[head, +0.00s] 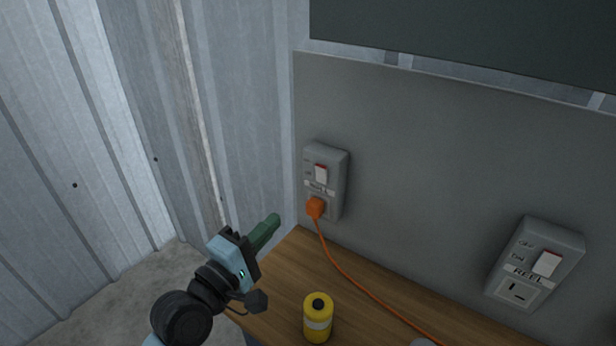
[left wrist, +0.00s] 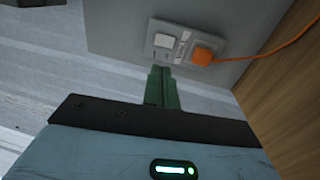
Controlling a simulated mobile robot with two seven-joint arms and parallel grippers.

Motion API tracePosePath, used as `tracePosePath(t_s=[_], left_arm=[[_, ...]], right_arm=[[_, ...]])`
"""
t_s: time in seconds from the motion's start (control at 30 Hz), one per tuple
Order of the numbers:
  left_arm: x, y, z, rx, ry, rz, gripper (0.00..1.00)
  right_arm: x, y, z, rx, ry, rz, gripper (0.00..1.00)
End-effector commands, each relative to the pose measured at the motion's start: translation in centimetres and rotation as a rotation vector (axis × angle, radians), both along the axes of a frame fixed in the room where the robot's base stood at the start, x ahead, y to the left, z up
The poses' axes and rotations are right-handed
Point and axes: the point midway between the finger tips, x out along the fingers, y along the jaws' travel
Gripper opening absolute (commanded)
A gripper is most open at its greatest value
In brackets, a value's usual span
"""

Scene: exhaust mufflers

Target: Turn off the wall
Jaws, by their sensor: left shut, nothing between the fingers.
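In the left wrist view, the left gripper (left wrist: 161,78) points toward the box with switch (left wrist: 163,41) and plug (left wrist: 203,56). My right gripper is not in view.
A wooden bench (head: 285,275) runs below the panel. A yellow canister (head: 318,316) with a black cap stands on it. An orange cord (head: 365,290) crosses the bench from the plug. Corrugated metal walls (head: 90,130) stand at the left.

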Motion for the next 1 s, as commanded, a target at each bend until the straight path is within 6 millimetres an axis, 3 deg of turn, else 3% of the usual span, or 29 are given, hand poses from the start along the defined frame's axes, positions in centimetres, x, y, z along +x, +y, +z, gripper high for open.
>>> tracePosePath(t_s=[0.43, 1.0], left_arm=[[1.1, -0.7, 0.3, 0.000, -0.002, 0.001, 0.00], [9.0, -6.0, 1.4, 0.000, -0.001, 0.000, 0.00]], right_arm=[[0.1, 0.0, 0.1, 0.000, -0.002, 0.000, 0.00], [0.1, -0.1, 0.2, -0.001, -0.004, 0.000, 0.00]])
